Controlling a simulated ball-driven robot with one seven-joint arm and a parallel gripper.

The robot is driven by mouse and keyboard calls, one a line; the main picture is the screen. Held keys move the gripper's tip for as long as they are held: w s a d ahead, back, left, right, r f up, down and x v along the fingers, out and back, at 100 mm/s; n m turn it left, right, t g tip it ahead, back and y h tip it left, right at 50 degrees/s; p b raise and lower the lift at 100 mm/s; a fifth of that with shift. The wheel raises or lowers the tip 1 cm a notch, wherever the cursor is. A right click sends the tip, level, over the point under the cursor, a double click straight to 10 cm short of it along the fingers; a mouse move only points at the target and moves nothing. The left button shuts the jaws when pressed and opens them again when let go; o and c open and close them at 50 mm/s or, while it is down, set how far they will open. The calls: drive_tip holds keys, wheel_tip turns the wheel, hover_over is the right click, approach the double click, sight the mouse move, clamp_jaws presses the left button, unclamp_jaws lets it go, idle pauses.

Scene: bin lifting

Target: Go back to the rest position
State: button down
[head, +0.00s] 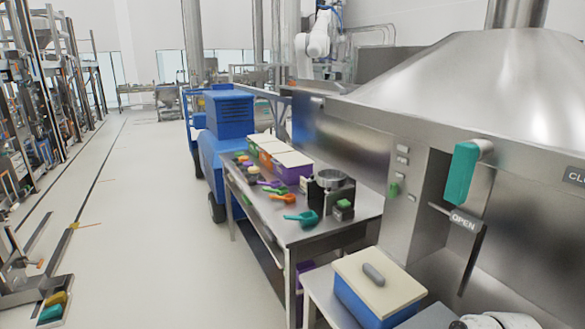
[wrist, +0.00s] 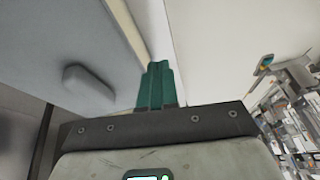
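My gripper (wrist: 157,84) shows in the wrist view as two teal fingers close together, with nothing visible between them. It is outside the head view, where only white parts of my arm show at the bottom right edge. A blue bin (head: 362,306) with a beige lid (head: 372,291) and a grey handle (head: 373,274) stands on a metal table at the lower right of the head view. In the wrist view, a shadowed lid-like panel (wrist: 45,45) with a rounded handle (wrist: 88,86) lies left of the fingers, apart from them.
A metal table (head: 352,218) holds several lidded bins (head: 292,160) and coloured scoops (head: 300,217). A large steel machine (head: 480,85) with a teal lever (head: 461,174) stands at the right. A blue vehicle (head: 229,115) is behind. The floor (head: 150,230) at centre left is open.

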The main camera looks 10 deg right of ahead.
drive_tip(key=s+a+f+m+b, duration=0.1)
drive_tip(key=s+a+f, duration=0.4)
drive_tip(key=s+f, duration=0.15)
drive_tip(key=s+a+f+m+g+h+b, duration=0.1)
drive_tip(key=s+f, duration=0.1)
drive_tip(key=s, duration=0.8)
drive_tip(key=s+f+m+g+h+b, duration=0.1)
drive_tip(key=s+f, duration=0.1)
drive_tip(key=s, duration=0.9)
drive_tip(key=shift+s+a+f+m+g+b, duration=0.25)
drive_tip(key=shift+s+a+m+g+b, duration=0.05)
drive_tip(key=shift+a, duration=0.1)
